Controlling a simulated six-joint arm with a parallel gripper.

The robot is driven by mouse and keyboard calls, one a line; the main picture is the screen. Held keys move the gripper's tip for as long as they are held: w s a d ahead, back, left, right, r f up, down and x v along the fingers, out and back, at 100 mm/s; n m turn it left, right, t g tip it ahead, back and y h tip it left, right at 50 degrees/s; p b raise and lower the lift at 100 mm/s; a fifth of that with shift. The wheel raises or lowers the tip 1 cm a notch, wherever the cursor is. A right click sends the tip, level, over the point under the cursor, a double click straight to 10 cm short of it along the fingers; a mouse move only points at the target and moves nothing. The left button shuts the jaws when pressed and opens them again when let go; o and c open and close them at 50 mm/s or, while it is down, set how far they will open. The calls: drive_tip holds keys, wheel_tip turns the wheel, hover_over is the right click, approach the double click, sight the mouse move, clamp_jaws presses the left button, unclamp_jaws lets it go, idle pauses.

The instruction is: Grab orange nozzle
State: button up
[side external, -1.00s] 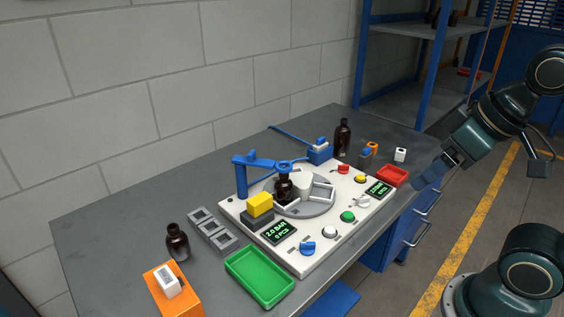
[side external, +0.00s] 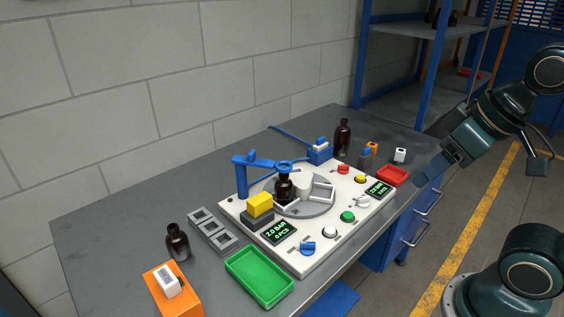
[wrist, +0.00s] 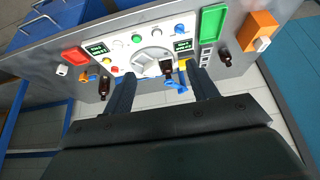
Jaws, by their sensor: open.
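A small orange piece with a dark opening, which looks like the orange nozzle (side external: 372,147), stands at the far right of the grey table in the side view. In the wrist view the orange piece (wrist: 83,76) is small at the left, near a dark bottle. My gripper (side external: 434,171) is open and empty, to the right of the table edge and apart from the nozzle. Its two fingers (wrist: 160,73) show spread in the wrist view.
A white panel (side external: 325,239) with knobs, displays and a turntable fills the middle. A tall amber bottle (side external: 342,138) stands close left of the nozzle. A red tray (side external: 392,176) lies in front of it. A green tray (side external: 260,278) is at the front.

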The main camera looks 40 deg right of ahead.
drive_tip(key=w+d+r+m+h, duration=0.1)
drive_tip(key=w+d+r+m, duration=0.2)
drive_tip(key=w, duration=0.4)
drive_tip(key=w+d+r+m+h, duration=0.1)
drive_tip(key=w+d+r, duration=0.1)
drive_tip(key=w+d, duration=0.3)
drive_tip(key=w+d+f+m+g, duration=0.2)
drive_tip(key=w+d+m, duration=0.2)
drive_tip(key=w+d, duration=0.6)
drive_tip(key=m+g+h, duration=0.2)
drive_tip(key=m+g, duration=0.1)
drive_tip(key=m, duration=0.5)
hover_over(373, 145)
drive_tip(key=a, duration=0.5)
wheel_tip(373, 145, down, 19)
drive_tip(key=shift+h, duration=0.3)
drive_tip(key=shift+s+x, duration=0.15)
drive_tip(key=shift+x, duration=2.1)
drive_tip(key=shift+s+x, duration=0.2)
drive_tip(key=shift+x, duration=2)
drive_tip(key=shift+f, duration=0.1)
